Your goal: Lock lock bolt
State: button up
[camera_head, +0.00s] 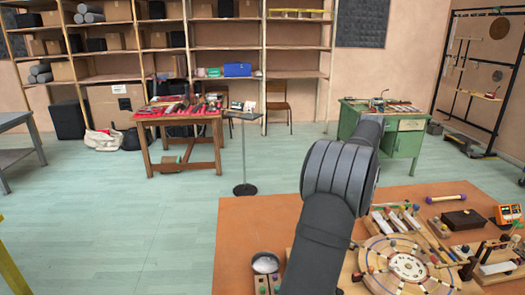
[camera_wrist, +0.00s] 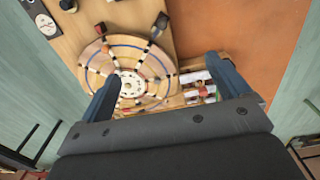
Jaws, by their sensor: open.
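I cannot make out a lock bolt for certain in either view. A round wooden disc (camera_head: 370,278) with coloured pegs and a white, hole-dotted centre lies on the orange table (camera_head: 240,235). The disc also shows in the wrist view (camera_wrist: 92,62), on a pale wooden board. My gripper (camera_wrist: 163,68) is open in the wrist view, its two blue fingers wide apart with nothing between them. It hangs above the table, and its left finger covers part of the disc. Small blocks and white parts (camera_wrist: 195,77) show near the right finger. My arm hides part of the table in the head view.
On the table are a dark box (camera_head: 466,220), a purple-and-yellow mallet (camera_head: 446,198), an orange device (camera_head: 508,213) and a metal bowl (camera_head: 265,263). Upright wooden parts stand at the right. A green desk (camera_head: 405,145) stands behind.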

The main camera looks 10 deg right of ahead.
jog(key=c, duration=0.7)
jog(key=shift+w+a+f, duration=0.1)
jog(key=shift+a+f, duration=0.15)
jog(key=c, duration=0.4)
jog(key=a+f+n+h, duration=0.1)
jog(key=a+f, duration=0.1)
jog(key=w+a+f+n+g+h, duration=0.1)
jog(key=a+f, duration=0.1)
jog(key=shift+f+n+h, duration=0.1)
jog(key=shift+n+h, duration=0.2)
grip_shut()
jog(key=w+a+f+n+t+h, duration=0.1)
jog(key=w+a+f+n+h, duration=0.1)
jog(key=a+f+n+h, duration=0.2)
jog(key=a+f+n, duration=0.1)
jog(key=a+n, duration=0.2)
jog(key=a, duration=0.2)
jog(key=shift+w+f+t+h, duration=0.2)
jog(key=shift+f+t+h, duration=0.1)
jog(key=shift+h, duration=0.1)
